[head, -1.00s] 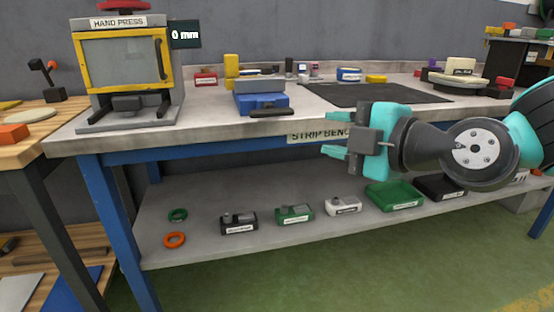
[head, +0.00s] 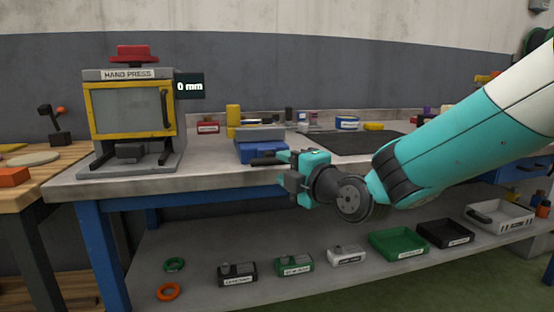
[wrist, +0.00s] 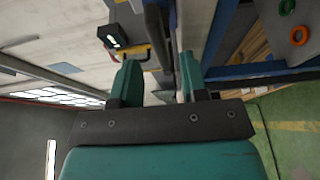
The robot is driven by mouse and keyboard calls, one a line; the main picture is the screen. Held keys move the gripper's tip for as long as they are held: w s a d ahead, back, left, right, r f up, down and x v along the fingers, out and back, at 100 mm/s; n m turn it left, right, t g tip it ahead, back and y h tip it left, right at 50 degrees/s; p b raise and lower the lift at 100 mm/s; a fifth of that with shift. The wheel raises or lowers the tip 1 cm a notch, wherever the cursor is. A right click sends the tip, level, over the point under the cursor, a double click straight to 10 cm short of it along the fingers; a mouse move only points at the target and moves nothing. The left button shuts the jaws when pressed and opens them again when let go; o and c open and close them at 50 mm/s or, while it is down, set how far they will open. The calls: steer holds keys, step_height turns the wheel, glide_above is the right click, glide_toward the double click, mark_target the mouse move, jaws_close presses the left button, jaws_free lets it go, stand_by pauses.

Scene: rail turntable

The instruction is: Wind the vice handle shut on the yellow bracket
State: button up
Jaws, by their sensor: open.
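The blue vice (head: 258,151) with a grey top stands near the front edge of the bench. Its black handle (head: 265,161) sticks out at the front right. My gripper (head: 283,168) is open at the right end of the handle. In the wrist view, a dark bar (wrist: 156,28), which looks like the handle, runs towards the gap between the two teal fingers of my gripper (wrist: 157,65). I cannot tell whether they touch. A yellow piece (head: 233,117) stands behind the vice to the left; I cannot tell whether it is the bracket or sits between the jaws.
The hand press (head: 130,110) stands to the left, its display reading 0 mm. A dark mat (head: 350,143) lies to the right of the vice. Several labelled pieces and trays, including a green tray (head: 398,244), sit on the lower shelf.

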mark_target(276, 164)
steer(key=shift+x, duration=1.8)
jaws_close()
steer(key=shift+f+m+b, duration=0.15)
steer(key=shift+m+b, duration=0.15)
steer(key=shift+b, duration=0.15)
